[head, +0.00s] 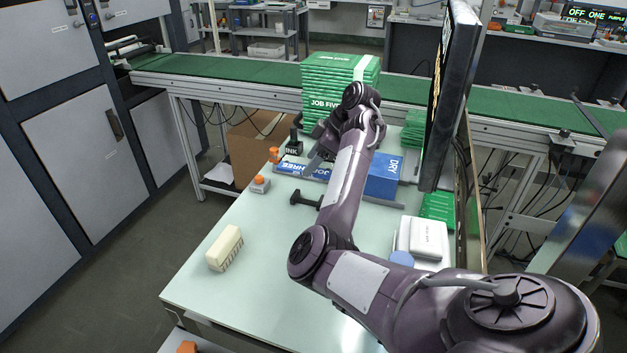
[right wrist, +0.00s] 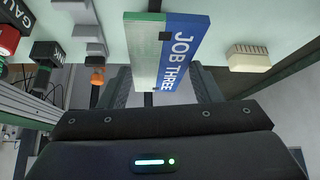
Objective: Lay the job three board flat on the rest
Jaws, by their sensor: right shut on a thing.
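The job three board shows in the right wrist view as a pale speckled face with a blue strip (right wrist: 181,52) reading JOB THREE and a green end. My right gripper (right wrist: 160,92) is shut on its near end, and the board stretches away from the jaws. In the head view part of the board's blue lettering (head: 291,168) shows beside the right gripper (head: 313,167), which my arm partly covers. I cannot tell from these views whether the board touches anything below. The rest cannot be made out for certain. My left gripper is out of view.
A blue DRY box (head: 383,178) stands right of my forearm. A cream block (head: 225,248) lies front left. Green JOB FIVE boards (head: 335,75) are stacked behind.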

